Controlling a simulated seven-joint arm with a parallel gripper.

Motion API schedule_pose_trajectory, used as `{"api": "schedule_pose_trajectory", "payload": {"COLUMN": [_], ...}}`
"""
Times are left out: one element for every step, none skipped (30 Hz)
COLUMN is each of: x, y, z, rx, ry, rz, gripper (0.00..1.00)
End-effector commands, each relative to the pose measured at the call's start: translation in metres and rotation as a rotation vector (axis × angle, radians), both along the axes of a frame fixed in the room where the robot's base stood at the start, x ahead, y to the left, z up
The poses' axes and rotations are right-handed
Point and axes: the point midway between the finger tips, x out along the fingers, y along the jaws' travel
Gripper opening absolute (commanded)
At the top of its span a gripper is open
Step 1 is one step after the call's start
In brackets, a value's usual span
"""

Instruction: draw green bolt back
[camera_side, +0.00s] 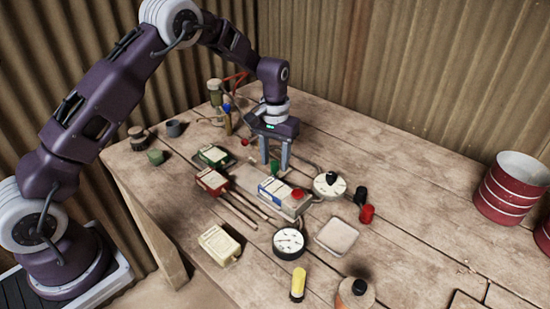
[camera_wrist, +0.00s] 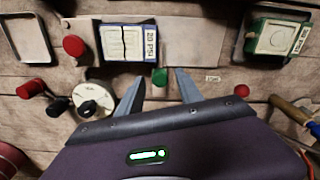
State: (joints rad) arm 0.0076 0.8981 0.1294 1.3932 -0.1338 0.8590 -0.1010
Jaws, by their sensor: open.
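The green bolt (camera_wrist: 159,77) shows as a small green knob at the lower edge of the blue-framed tile unit (camera_wrist: 128,43), which bears a "20 PSI" label. In the side view the green bolt (camera_side: 274,168) is partly hidden by a finger. My gripper (camera_wrist: 160,80) is open and points down, with one finger on each side of the knob and a gap visible on both sides. In the side view my gripper (camera_side: 275,162) is low over the board behind the blue-framed unit (camera_side: 278,191). I cannot tell the exact height of the fingertips.
A red knob (camera_wrist: 74,45) and a dial with a black knob (camera_wrist: 93,100) stand close by. A green-framed unit (camera_side: 213,156) and a red unit (camera_side: 212,181) are to the left. A gauge (camera_side: 289,243) and tray (camera_side: 336,236) lie in front. The right tabletop is mostly clear.

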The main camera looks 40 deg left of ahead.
Motion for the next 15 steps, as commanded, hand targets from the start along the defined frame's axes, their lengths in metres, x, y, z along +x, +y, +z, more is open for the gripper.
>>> {"api": "schedule_pose_trajectory", "payload": {"x": [0.0000, 0.0000, 0.0000, 0.0000, 0.0000, 0.0000, 0.0000, 0.0000, 0.0000, 0.0000, 0.0000, 0.0000, 0.0000, 0.0000, 0.0000], "y": [0.0000, 0.0000, 0.0000, 0.0000, 0.0000, 0.0000, 0.0000, 0.0000, 0.0000, -0.0001, -0.0001, -0.0001, -0.0001, -0.0001, -0.0001], "z": [0.0002, 0.0002, 0.0003, 0.0003, 0.0004, 0.0004, 0.0004, 0.0005, 0.0005, 0.0005, 0.0006, 0.0006, 0.0006, 0.0006, 0.0007], "rx": [0.000, 0.000, 0.000, 0.000, 0.000, 0.000, 0.000, 0.000, 0.000, 0.000, 0.000, 0.000, 0.000, 0.000, 0.000], "ry": [0.000, 0.000, 0.000, 0.000, 0.000, 0.000, 0.000, 0.000, 0.000, 0.000, 0.000, 0.000, 0.000, 0.000, 0.000], "rz": [0.000, 0.000, 0.000, 0.000, 0.000, 0.000, 0.000, 0.000, 0.000, 0.000, 0.000, 0.000, 0.000, 0.000, 0.000], "gripper": [0.43, 0.39, 0.31, 0.25, 0.19, 0.12, 0.06, 0.00, 0.00, 0.00, 0.00, 0.00, 0.00, 0.00, 0.00]}}
